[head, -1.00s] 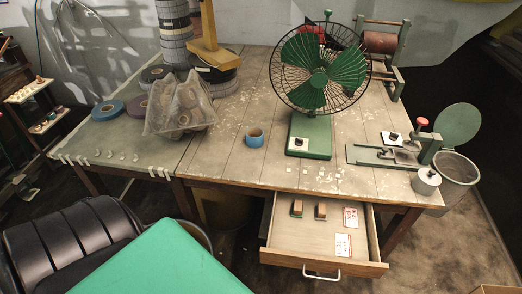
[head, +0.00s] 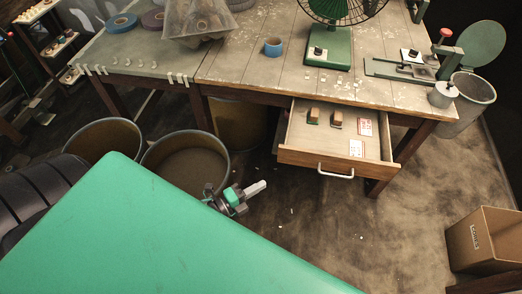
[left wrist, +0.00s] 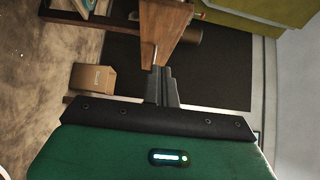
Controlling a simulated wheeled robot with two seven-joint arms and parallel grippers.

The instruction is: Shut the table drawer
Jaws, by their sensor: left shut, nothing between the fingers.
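The table drawer (head: 300,158) stands pulled out under the front edge of the wooden table (head: 230,70). Its wooden front carries a pale bar handle (head: 336,174). Inside lie two small brown blocks and two red-and-white labels. My left gripper (head: 258,187) is shut and empty, to the left of the drawer front and apart from it in the head view. In the left wrist view my shut fingers (left wrist: 160,72) point toward the brown drawer front (left wrist: 166,35), whose handle shows edge-on just ahead. My right gripper is not in view.
Two round bins (head: 186,166) stand on the floor left of my left gripper. A cardboard box (head: 484,240) stands at the lower right. A green fan (head: 328,46) and a blue tape roll (head: 273,46) are on the table. The floor before the drawer is clear.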

